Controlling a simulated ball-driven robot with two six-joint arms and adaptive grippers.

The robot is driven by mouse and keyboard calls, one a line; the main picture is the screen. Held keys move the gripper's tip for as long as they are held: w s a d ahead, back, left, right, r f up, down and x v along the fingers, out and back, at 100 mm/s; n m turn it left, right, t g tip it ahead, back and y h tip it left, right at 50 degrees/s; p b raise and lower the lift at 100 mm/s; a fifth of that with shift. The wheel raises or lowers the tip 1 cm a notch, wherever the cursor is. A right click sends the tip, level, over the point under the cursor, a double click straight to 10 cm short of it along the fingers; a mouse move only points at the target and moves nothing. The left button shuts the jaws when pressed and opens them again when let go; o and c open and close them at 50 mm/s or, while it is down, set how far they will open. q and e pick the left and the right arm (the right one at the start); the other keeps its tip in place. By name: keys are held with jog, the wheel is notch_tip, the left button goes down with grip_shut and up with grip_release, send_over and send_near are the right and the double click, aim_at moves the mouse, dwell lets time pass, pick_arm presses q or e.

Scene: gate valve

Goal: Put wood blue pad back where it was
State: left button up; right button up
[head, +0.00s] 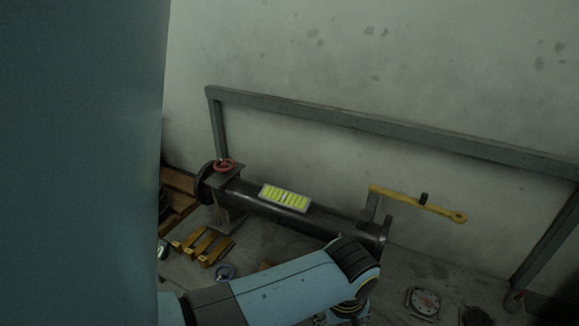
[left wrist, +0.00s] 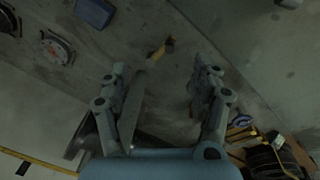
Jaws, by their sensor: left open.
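My left gripper (left wrist: 165,85) is open, its two fingers spread above the grey floor, and I see nothing held between them. A dark blue rectangular piece (left wrist: 95,12) lies on the floor at the top left of the left wrist view; I cannot tell whether it is the wood blue pad. A small orange-yellow piece (left wrist: 161,47) lies on the floor beyond the fingertips. In the head view my left arm crosses the bottom, and its gripper cannot be made out. Several wooden pieces (head: 203,247) with dark bands lie on the floor beside the pipe. My right gripper is not in view.
A yellow lever (head: 420,204) sticks out right. A grey rail (head: 380,125) runs along the wall. A round gauge (head: 424,301) lies at lower right.

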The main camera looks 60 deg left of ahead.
pick_arm(q)
jog(key=s+a+r+m+t, duration=0.1)
jog(key=s+r+m, duration=1.1)
jog(key=r+m, duration=0.2)
jog(key=shift+s+a+r+m, duration=0.3)
